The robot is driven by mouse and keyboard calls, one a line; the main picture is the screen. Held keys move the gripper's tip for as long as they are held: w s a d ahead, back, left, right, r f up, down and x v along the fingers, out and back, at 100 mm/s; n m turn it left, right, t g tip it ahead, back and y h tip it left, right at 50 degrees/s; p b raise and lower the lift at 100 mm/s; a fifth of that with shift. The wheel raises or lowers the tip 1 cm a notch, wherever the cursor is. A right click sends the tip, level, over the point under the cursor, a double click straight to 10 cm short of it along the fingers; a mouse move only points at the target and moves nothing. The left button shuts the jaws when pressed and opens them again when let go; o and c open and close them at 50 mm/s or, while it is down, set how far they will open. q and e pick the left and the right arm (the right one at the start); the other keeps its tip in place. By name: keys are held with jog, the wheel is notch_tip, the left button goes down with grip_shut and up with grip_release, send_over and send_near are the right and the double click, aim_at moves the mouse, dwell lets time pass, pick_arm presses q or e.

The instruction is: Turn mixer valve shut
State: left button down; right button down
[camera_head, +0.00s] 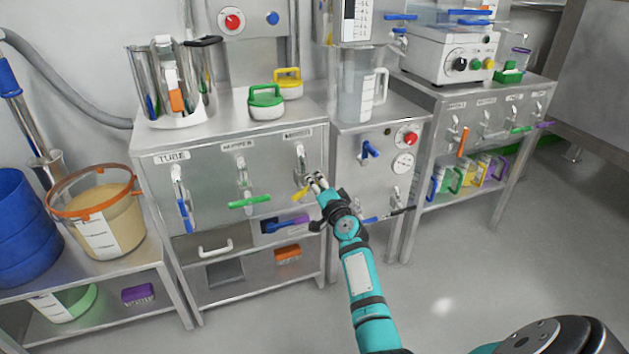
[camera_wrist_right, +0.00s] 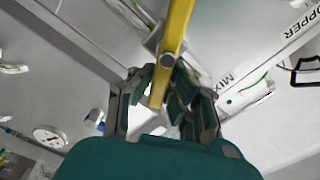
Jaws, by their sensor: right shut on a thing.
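The mixer valve (camera_head: 300,160) is the rightmost of three valves on the front of the steel cabinet, under a small label. Its yellow handle (camera_head: 299,195) sits at the valve's lower end and looks tilted, partly hidden by my gripper. My right gripper (camera_head: 317,184) is at this handle, coming from the lower right. In the right wrist view the yellow handle (camera_wrist_right: 178,32) runs down between the fingers of my right gripper (camera_wrist_right: 162,98), which are shut on it. Part of the word "MIX" shows beside it. My left gripper is not in view.
The tube valve's blue handle (camera_head: 186,216) points down; the hopper valve's green handle (camera_head: 249,201) lies level. The floor (camera_head: 450,290) is clear.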

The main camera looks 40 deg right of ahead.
jog(key=m, duration=0.1)
jog(key=f+m, duration=0.1)
jog(key=shift+s+d+f+m, duration=0.15)
jog(key=shift+s+d+m, duration=0.05)
jog(key=shift+m, duration=0.1)
jog(key=shift+f+m, duration=0.35)
jog(key=shift+m, duration=0.85)
jog(key=shift+a, duration=0.1)
jog(key=c, duration=1.3)
grip_release()
jog(key=shift+w+r, duration=0.1)
jog(key=shift+r, duration=0.05)
jog(key=v, duration=1.2)
